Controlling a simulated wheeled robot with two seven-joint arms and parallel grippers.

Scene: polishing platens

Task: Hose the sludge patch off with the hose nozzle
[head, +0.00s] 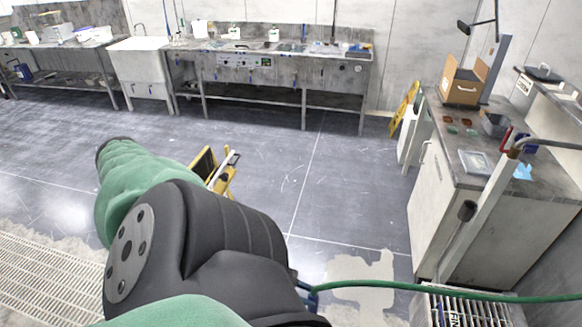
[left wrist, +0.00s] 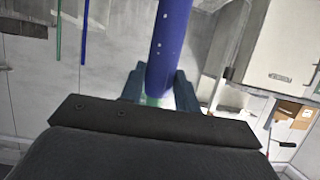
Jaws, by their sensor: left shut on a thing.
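The sludge patch (head: 362,282) is a pale beige, irregular stain on the grey floor at the lower middle right of the head view. My left gripper (left wrist: 158,88) is shut on the hose nozzle (left wrist: 170,40), a blue tube with small light specks that stands between its two fingers in the left wrist view. In the head view my left arm hides most of this gripper. The green hose (head: 430,292) runs from beside it to the right edge, passing across the patch in the picture. No water shows. My right gripper is in neither view.
A floor grate (head: 470,308) lies right of the patch, below a grey cabinet (head: 440,200) with boxes and trays on top. A yellow folding sign (head: 222,178) stands beyond my left arm. Another pale stain borders the left grating (head: 45,275). The middle floor is clear.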

